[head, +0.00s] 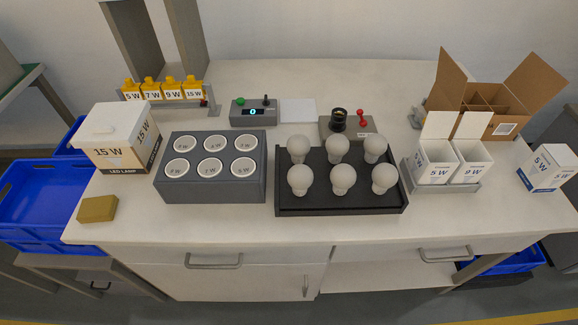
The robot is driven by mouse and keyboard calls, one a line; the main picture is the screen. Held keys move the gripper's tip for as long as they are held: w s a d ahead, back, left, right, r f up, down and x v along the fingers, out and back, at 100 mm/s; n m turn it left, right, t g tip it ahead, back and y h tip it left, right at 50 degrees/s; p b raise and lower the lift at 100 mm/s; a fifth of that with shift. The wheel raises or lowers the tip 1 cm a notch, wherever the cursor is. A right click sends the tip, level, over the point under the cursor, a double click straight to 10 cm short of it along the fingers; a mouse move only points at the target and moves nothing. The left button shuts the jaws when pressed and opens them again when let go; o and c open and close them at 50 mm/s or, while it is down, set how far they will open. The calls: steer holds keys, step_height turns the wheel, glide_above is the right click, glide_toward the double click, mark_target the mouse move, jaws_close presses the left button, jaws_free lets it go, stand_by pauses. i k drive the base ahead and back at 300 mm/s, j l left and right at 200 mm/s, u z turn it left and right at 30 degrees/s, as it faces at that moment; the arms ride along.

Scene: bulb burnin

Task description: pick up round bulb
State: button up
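Several round white bulbs stand in two rows on a black tray (340,207) in the middle of the bench. In the front row are a left bulb (300,179), a middle bulb (343,178) and a right bulb (384,179). In the back row are a left bulb (298,148), a middle bulb (337,148) and a right bulb (375,148). All look alike and sit upright, globe up; their bases are mostly hidden. My gripper is not in view.
A grey block (212,190) with several labelled round holes stands left of the tray. White boxes in a holder (445,190) and an open carton (495,95) stand right. A 15 W box (122,138) and a tan block (97,209) are at left. The bench front (240,222) is clear.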

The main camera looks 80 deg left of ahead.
mark_target(343, 176)
steer(key=i+u, duration=0.1)
steer(key=u, duration=0.3)
steer(key=l+u, duration=0.1)
steer(key=u, duration=0.3)
steer(key=i+l+u, duration=0.15)
steer(key=u, duration=0.25)
steer(key=l+u, duration=0.1)
steer(key=u, duration=0.35)
steer(key=l+u, duration=0.15)
steer(key=u, duration=0.25)
steer(key=l+u, duration=0.3)
steer(key=l, duration=0.4)
steer(key=l+u, duration=0.35)
steer(key=l, duration=0.35)
steer(key=k+l+u, duration=0.1)
steer(key=l+u, duration=0.2)
steer(key=l, duration=0.4)
steer(key=k+l, duration=0.1)
steer(key=l, duration=0.7)
